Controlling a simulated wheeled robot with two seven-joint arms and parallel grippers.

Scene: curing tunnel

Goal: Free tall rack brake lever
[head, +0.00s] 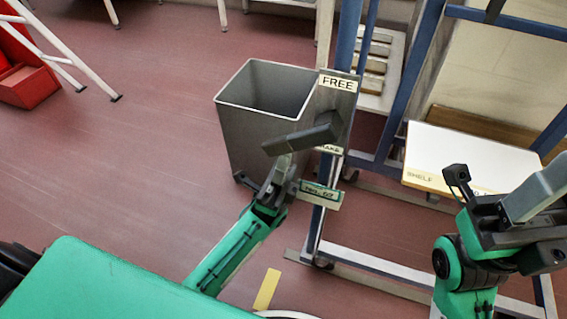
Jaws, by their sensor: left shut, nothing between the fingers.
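The brake lever (303,139) is a dark grey bar on a grey plate (335,103) fixed to the blue rack post. A FREE label (338,83) is at the plate's top. A lower label (331,150), partly hidden, ends in "AKE". The lever sticks out to the left between the two labels, nearer the lower one. My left gripper (283,166) is shut and empty, just below the lever's left part; I cannot tell if they touch. My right gripper (540,190) is at the right edge, over the rack's base; its fingers are not clear.
The tall blue rack (408,80) stands at the right with a pale shelf board (465,160) labelled SHELF. A grey bin (245,125) stands behind the lever. A red container (28,80) and white ladder legs (65,50) are far left. The left floor is open.

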